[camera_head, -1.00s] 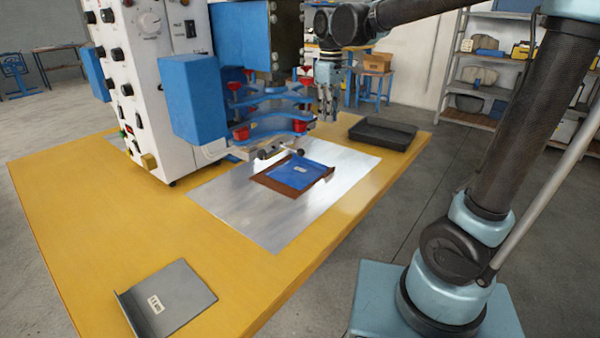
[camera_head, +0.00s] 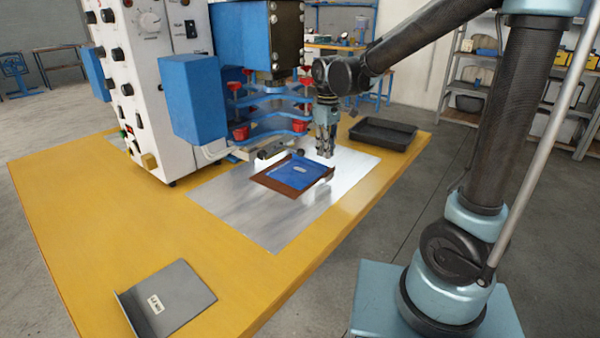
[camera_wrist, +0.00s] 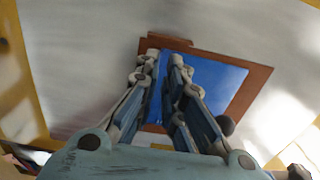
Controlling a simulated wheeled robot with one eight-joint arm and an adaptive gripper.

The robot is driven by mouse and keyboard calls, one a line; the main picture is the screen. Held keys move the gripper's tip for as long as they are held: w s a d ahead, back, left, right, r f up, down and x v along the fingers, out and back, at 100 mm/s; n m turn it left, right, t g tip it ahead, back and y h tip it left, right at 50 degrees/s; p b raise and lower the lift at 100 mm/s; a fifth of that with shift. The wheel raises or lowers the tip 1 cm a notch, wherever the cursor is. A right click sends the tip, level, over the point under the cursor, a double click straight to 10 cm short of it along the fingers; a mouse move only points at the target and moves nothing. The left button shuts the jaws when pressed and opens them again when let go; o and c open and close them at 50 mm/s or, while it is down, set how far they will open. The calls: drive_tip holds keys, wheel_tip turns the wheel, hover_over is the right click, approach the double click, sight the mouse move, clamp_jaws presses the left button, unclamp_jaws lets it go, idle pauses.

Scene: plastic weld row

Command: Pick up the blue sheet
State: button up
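The blue sheet (camera_head: 297,171) lies on a brown sheet (camera_head: 276,184) on the metal plate; it has a small pale label. My gripper (camera_head: 326,153) points down, just beyond the sheets' far right edge in the head view, and looks to be above the plate. In the wrist view my gripper (camera_wrist: 165,58) has a narrow gap between its fingers, with blue showing between them. The fingers cover part of the blue sheet (camera_wrist: 218,80) there, and the brown sheet (camera_wrist: 258,82) frames it. Nothing is held. Contact with the sheet cannot be told.
The bright metal plate (camera_head: 235,215) lies on the yellow table (camera_head: 75,220). The white and blue welding machine (camera_head: 160,85) stands close left of my gripper, with blue arms and red knobs. A black tray (camera_head: 383,134) is at the back right. A grey sheet (camera_head: 172,297) lies in front.

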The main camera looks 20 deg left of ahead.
drive_tip(key=shift+w+a+f, duration=0.1)
drive_tip(key=shift+a+f, duration=0.05)
drive_tip(key=shift+f, duration=1.2)
drive_tip(key=shift+w+a+f, duration=0.1)
drive_tip(key=shift+f, duration=1.2)
clamp_jaws()
